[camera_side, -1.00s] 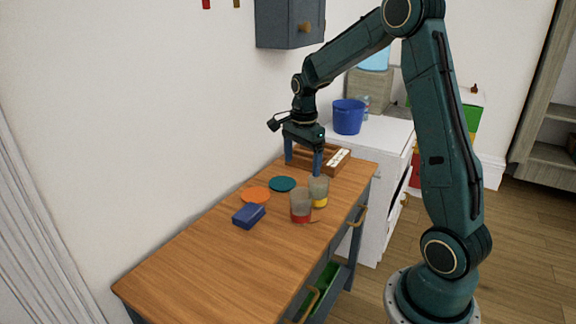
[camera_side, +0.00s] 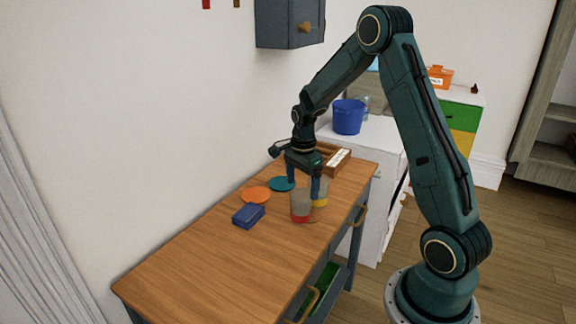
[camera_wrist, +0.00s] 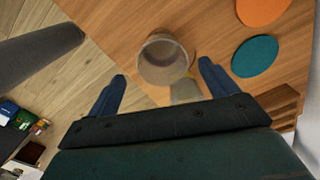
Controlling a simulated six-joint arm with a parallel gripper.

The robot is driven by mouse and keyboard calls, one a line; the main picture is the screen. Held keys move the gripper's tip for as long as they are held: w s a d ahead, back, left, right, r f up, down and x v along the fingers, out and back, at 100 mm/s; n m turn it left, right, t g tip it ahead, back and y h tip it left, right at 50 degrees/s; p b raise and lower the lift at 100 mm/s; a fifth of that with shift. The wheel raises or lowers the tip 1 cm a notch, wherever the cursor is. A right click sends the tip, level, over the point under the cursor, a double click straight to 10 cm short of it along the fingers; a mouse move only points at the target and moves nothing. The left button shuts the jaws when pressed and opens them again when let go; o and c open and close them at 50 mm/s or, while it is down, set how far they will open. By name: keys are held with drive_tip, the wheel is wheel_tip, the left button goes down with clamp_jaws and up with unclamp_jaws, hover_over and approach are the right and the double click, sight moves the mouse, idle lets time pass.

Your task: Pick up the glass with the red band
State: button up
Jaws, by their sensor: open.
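The glass with the red band (camera_side: 301,206) stands upright on the wooden table, in front of the glass with the yellow band (camera_side: 321,196). The two look close together in the side view. My gripper (camera_side: 303,186) is open and empty, pointing down above the glasses, with one finger overlapping the yellow-banded glass in the picture. In the wrist view, a round glass (camera_wrist: 163,62), apparently the red-banded one, lies between and beyond the fingertips of my gripper (camera_wrist: 163,70). Its band colour is unclear there. The yellow-banded glass (camera_wrist: 185,90) shows partly, close to the right finger.
An orange disc (camera_side: 256,195), a teal disc (camera_side: 281,184) and a dark blue box (camera_side: 248,216) lie left of the glasses. A wooden tray (camera_side: 338,161) sits at the table's far end. The near part of the table (camera_side: 210,265) is clear. The table's right edge is near the glasses.

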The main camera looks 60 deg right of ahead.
sight(301, 202)
drive_tip(key=shift+f, duration=0.95)
drive_tip(key=shift+f, duration=0.15)
drive_tip(key=shift+w+f, duration=0.15)
drive_tip(key=shift+f, duration=2.3)
drive_tip(key=c, duration=1.2)
wheel_tip(301, 202, up, 20)
